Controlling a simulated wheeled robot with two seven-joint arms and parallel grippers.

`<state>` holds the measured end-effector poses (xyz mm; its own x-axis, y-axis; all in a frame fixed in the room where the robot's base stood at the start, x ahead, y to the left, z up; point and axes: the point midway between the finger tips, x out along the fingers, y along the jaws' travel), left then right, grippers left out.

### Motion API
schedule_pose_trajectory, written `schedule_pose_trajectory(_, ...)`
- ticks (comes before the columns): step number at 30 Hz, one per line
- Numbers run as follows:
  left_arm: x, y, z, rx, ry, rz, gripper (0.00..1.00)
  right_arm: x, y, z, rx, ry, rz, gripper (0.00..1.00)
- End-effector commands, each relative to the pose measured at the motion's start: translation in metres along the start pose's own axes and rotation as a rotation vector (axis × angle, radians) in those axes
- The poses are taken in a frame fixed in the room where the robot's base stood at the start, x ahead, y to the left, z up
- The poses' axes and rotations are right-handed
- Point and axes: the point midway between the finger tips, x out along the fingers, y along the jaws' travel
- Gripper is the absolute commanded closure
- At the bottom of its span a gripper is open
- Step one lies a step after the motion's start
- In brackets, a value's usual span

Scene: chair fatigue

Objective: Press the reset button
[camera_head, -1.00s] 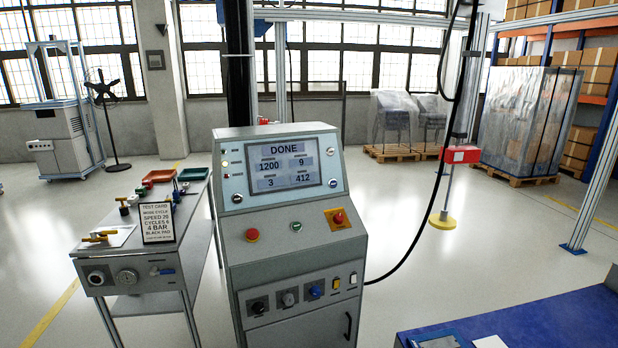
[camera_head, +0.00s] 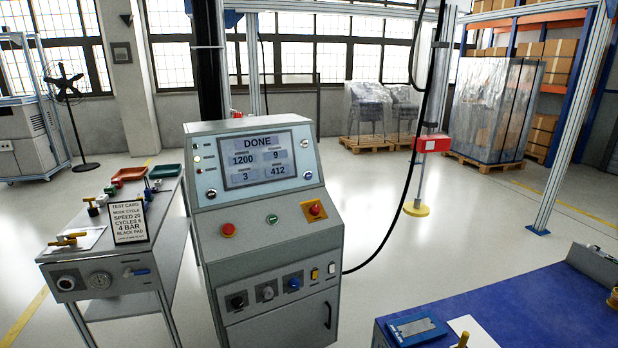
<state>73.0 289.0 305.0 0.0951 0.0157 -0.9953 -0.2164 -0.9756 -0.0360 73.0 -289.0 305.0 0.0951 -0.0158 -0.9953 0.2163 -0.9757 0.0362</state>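A grey control console (camera_head: 260,240) stands in the middle of the head view. Its screen (camera_head: 257,160) reads DONE, with 1200, 9, 3 and 412 below. On the sloped panel are a red button (camera_head: 228,230), a small green button (camera_head: 272,219) and a red knob on a yellow plate (camera_head: 314,210). The lower front has a black knob (camera_head: 237,301), a grey knob (camera_head: 267,293), a blue knob or button (camera_head: 293,284), and a yellow and a white switch. Labels are too small to read, so I cannot tell which control is the reset button. Neither gripper is in view.
A grey side bench (camera_head: 110,265) with a test card (camera_head: 128,222), gauge and valves stands left of the console. A blue-topped table (camera_head: 520,310) is at the lower right. A black cable hangs behind the console. Open floor lies between console and table.

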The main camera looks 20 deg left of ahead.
Motion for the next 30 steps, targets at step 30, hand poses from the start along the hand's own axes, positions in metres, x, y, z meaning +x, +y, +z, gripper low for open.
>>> schedule_pose_trajectory(30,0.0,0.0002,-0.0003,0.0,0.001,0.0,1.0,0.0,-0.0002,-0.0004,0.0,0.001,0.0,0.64)
